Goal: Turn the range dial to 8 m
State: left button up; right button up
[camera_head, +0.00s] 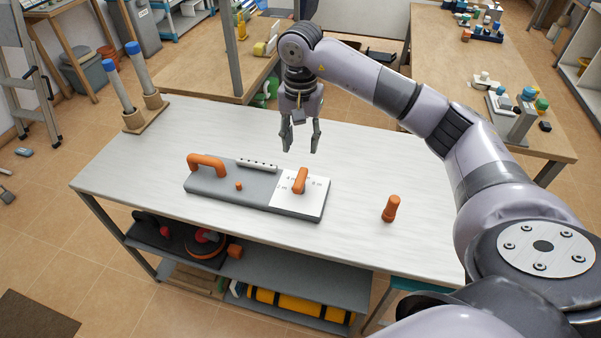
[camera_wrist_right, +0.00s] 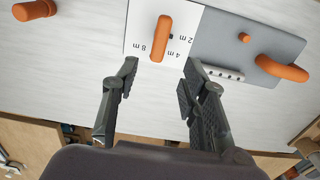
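The range dial (camera_head: 300,181) is an orange bar-shaped knob on a white panel (camera_head: 283,205) at the right end of a flat grey device (camera_head: 230,188). Labels for 2 m, 4 m and 8 m are printed around it; in the head view 8 m is to its right. Which label it points at I cannot tell. My right gripper (camera_head: 300,143) is open and empty above the table, behind the dial and apart from it. In the right wrist view the dial (camera_wrist_right: 161,38) shows beyond and between the open fingers (camera_wrist_right: 158,80). My left gripper is not in view.
The device also carries an orange handle (camera_head: 207,160), a small orange knob (camera_head: 239,186) and a light strip with holes (camera_head: 257,165). A wooden stand (camera_head: 146,117) with blue-topped rods is at the back left. Bare tabletop surrounds the device.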

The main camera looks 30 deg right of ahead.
aim_at(300, 177)
notch_tip(300, 177, down, 12)
jog(key=shift+r+p, duration=0.1)
jog(key=shift+p, duration=0.65)
grip_shut()
